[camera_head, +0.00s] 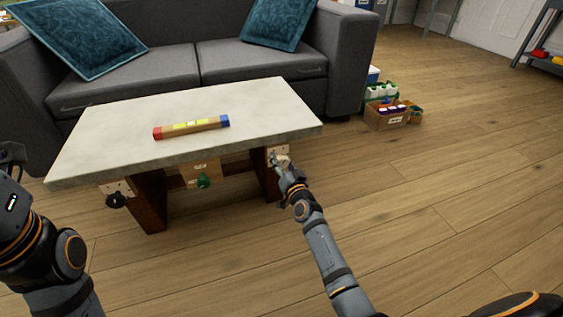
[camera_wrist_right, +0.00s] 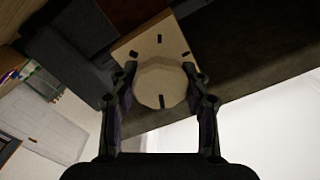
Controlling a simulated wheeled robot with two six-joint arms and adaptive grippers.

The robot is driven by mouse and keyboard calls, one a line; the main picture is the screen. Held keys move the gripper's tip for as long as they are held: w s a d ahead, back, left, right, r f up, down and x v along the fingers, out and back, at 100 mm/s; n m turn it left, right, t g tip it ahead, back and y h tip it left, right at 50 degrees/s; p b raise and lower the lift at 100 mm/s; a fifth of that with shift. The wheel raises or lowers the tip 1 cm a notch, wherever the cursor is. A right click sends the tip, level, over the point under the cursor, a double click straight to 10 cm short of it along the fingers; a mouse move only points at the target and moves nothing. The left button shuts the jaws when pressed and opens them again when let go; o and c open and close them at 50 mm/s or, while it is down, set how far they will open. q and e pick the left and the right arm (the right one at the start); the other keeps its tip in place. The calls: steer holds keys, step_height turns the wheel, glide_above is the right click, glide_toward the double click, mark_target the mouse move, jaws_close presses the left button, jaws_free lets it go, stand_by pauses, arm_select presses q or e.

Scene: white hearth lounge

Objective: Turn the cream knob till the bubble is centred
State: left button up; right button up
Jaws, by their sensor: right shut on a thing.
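The cream knob (camera_wrist_right: 161,84) is round and faceted, on a pale square plate (camera_wrist_right: 150,42) with dark marks. In the head view the plate shows under the right end of the table. My right gripper (camera_head: 281,161) has its fingers on both sides of the knob; the fingers (camera_wrist_right: 161,83) show in the wrist view too. The spirit level (camera_head: 191,127) lies on the tabletop, with a red left end, a blue right end and a yellow-green vial. The bubble is too small to place. My left arm is at the left edge; its fingertips are not seen.
The stone-topped table (camera_head: 100,135) has a black knob (camera_head: 116,200) at its left and a green knob (camera_head: 203,181) in the middle. A grey sofa (camera_head: 228,62) stands behind. A cardboard box (camera_head: 388,119) is at right on the open wood floor.

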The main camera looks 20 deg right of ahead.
steer(key=shift+m, duration=0.6)
steer(key=o, duration=1.2)
steer(key=shift+c, duration=0.2)
steer(key=s, duration=1.2)
steer(key=shift+d, duration=0.25)
